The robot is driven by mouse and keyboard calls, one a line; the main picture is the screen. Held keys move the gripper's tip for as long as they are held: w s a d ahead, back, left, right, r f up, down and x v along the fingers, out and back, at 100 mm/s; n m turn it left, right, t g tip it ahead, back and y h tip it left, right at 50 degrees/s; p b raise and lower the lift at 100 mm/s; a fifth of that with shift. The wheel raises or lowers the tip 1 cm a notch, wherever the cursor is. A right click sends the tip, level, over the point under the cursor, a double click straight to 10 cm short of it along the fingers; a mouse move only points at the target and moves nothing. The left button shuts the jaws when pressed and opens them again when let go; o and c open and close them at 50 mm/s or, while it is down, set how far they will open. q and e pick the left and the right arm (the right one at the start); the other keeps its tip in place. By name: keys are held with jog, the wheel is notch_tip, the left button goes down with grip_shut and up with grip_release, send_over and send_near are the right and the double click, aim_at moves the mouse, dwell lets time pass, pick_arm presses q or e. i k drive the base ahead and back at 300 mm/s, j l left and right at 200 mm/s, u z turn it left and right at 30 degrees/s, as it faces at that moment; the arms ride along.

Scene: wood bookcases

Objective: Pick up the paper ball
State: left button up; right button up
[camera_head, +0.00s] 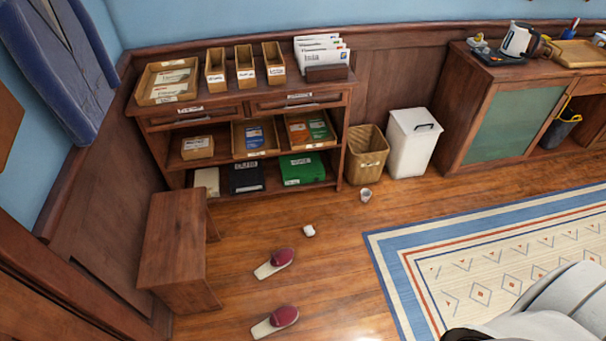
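A small white lump (309,230) lies on the open wood floor, left of the rug, and looks like the paper ball. Another small pale object (365,195) lies on the floor in front of the wicker basket. It is too small to tell whether it is a cup or crumpled paper. Neither gripper can be made out in the head view. A white and black part of my own body shows at the bottom right corner, apart from both small objects.
Two red-and-cream slippers (274,263) (275,322) lie on the floor near a wooden bench (172,245). A wicker basket (366,155) and a white bin (412,142) stand beside the shelf unit (240,108). A patterned rug (500,270) covers the right floor.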

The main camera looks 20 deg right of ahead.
aim_at(309, 232)
jog(key=z, duration=0.8)
jog(key=i+l, duration=0.15)
jog(key=l, duration=0.2)
jog(key=i+l+u, duration=0.15)
jog(key=l, duration=0.2)
jog(key=i+l, duration=0.1)
jog(key=l, duration=0.3)
jog(key=i+l+u, duration=0.15)
jog(key=l, duration=0.2)
jog(key=i+l, duration=0.1)
jog(key=l, duration=0.3)
